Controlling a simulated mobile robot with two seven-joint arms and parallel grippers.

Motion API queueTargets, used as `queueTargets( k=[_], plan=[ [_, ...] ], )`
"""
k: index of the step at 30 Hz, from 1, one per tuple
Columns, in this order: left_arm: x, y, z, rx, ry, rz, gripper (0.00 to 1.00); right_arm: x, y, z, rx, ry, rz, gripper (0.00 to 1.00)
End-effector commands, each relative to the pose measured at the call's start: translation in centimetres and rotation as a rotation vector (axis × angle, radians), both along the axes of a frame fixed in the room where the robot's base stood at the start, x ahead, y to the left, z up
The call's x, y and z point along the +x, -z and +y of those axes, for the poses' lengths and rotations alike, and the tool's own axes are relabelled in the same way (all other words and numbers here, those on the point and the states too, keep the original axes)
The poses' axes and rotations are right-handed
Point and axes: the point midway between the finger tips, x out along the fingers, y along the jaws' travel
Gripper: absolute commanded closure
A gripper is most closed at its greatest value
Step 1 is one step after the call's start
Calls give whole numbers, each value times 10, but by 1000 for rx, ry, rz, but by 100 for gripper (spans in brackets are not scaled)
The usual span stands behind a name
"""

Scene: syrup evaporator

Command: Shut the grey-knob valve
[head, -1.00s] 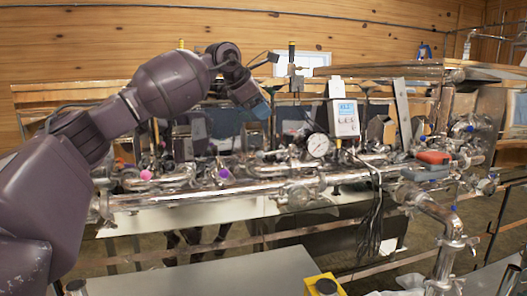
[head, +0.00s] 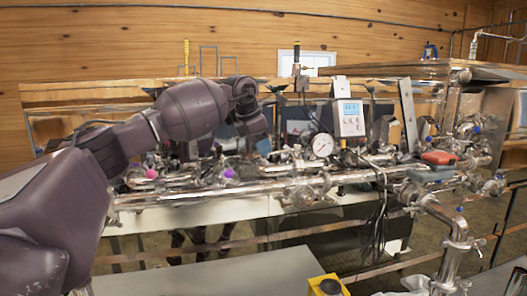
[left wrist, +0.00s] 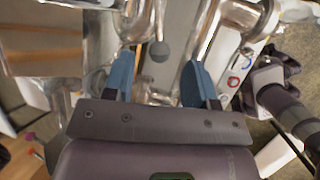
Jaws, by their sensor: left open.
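The grey knob (left wrist: 159,50) of the valve shows in the left wrist view as a round dark-grey ball on a stem, among shiny metal pipes. It lies between the lines of my two blue fingers and just beyond their tips. My left gripper (left wrist: 157,72) is open with nothing between its fingers. In the head view my left gripper (head: 262,146) points down at the pipework behind the front pipe, left of the round gauge. I cannot make out the grey knob in the head view; my gripper and arm may hide it.
Close by are a round gauge (head: 321,145), a controller box with a display (head: 349,118), a purple knob (head: 229,173) and a pink knob (head: 151,173). A red-grey handled item (head: 437,158) is at right. A long metal pipe (head: 240,188) runs along the front.

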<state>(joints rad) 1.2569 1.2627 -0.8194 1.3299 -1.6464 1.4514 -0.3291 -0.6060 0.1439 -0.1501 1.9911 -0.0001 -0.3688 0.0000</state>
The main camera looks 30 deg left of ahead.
Motion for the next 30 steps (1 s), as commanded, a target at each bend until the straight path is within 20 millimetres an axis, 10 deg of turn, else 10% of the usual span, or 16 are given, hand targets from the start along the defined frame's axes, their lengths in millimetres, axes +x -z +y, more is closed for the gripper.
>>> queueTargets(
  k=[18,30],
  plan=[
    [11,24,-2,1,1,-1,50,6,-4,1,1,-3,-11,39],
    [11,24,-2,1,1,-1,100,-2,1,0,1,2,5,39]
  ],
)
